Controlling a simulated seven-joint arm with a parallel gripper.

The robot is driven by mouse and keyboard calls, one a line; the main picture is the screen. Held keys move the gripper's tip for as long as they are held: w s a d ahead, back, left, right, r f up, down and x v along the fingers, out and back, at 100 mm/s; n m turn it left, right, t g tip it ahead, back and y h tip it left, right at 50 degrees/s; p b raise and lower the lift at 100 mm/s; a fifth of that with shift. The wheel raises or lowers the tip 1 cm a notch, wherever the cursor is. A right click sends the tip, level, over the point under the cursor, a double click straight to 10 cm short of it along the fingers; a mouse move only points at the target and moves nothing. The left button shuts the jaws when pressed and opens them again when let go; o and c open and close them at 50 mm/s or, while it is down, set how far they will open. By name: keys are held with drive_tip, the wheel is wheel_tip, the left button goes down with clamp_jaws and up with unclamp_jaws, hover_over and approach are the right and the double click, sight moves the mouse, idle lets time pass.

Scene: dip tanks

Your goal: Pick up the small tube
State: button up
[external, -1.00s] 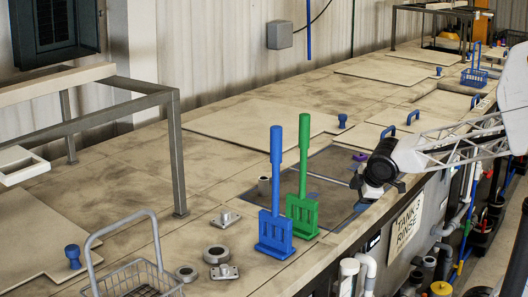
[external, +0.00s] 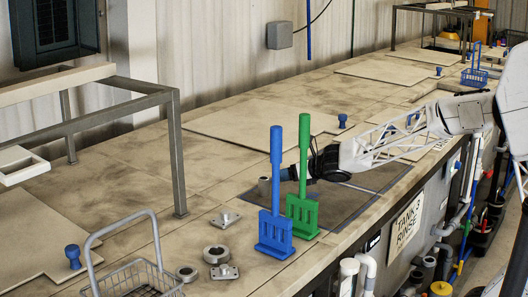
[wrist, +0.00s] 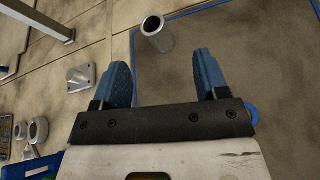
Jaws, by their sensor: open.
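The small tube (external: 264,187) is a short grey metal cylinder standing on the bench at the edge of the dark tank panel. In the wrist view the tube (wrist: 157,36) is upright with its open top showing, just beyond the fingertips and between their lines. My gripper (wrist: 160,68) is open, with two blue fingers apart and nothing between them. In the external view my gripper (external: 285,174) is just right of the tube, behind the blue and green paddle tools, which partly hide it.
A blue paddle tool (external: 276,198) and a green paddle tool (external: 303,195) stand upright close in front. A flanged metal block (external: 225,219), metal rings (external: 215,254) and a wire basket (external: 130,279) lie to the left. A metal frame (external: 176,150) stands at left.

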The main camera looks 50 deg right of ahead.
sight(268, 179)
drive_tip(key=n, duration=0.1)
drive_tip(key=w+f+n+y, duration=0.1)
drive_tip(key=w+n, duration=0.1)
drive_tip(key=n, duration=0.1)
drive_tip(key=shift+w+a+f, duration=0.15)
drive_tip(key=shift+a+f, duration=0.05)
drive_tip(key=shift+a, duration=0.05)
drive_tip(key=shift+x, duration=1.3)
drive_tip(key=shift+x, duration=2.6)
drive_tip(key=c, duration=1)
drive_tip(key=shift+r, duration=0.1)
